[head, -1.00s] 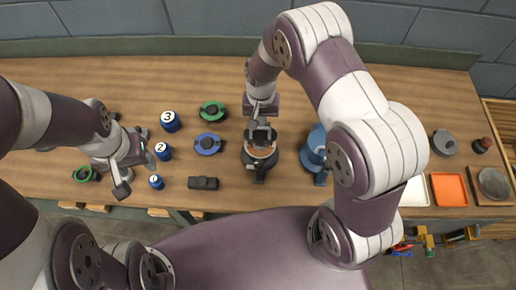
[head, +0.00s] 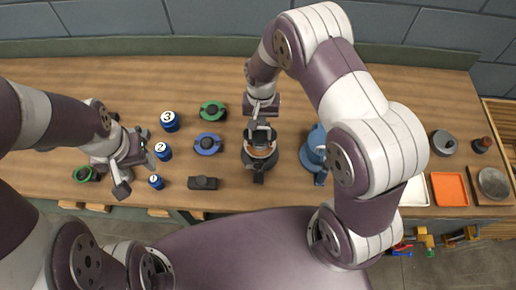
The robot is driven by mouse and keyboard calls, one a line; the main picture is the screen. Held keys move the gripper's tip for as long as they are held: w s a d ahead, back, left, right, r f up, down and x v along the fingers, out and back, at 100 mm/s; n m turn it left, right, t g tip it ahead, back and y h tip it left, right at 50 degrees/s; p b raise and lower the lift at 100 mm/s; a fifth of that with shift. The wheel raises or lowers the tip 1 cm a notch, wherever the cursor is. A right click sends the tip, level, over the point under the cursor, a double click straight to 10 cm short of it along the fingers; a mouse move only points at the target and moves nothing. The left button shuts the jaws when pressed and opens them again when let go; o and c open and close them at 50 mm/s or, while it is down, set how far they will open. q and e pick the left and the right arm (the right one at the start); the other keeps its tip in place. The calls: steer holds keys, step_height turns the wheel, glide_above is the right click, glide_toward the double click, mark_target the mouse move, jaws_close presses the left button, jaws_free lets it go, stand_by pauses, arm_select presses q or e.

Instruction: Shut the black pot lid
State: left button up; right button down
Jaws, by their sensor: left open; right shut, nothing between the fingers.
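The black pot (head: 260,164) stands near the middle of the bench, with a dark handle pointing to the near edge. A brownish inside or rim shows at its top. My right gripper (head: 261,128) is shut and empty at the far side of the pot. A dark part at the pot's far edge merges with the fingers, so the lid's exact angle and any contact are hard to tell. My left gripper (head: 136,172) is open over the left of the bench, well apart from the pot.
A blue pot (head: 311,155) stands just right, partly behind my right arm. Left of the black pot are a green-rimmed lid (head: 213,111), a blue-rimmed lid (head: 208,144), a black block (head: 203,183) and blue numbered cans (head: 170,121). An orange tray (head: 450,189) lies far right.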

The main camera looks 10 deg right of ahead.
steer(key=shift+f+b, duration=1.3)
steer(key=shift+f, duration=0.55)
step_height(320, 180, up, 7)
steer(key=p, duration=0.6)
steer(key=shift+r, duration=0.1)
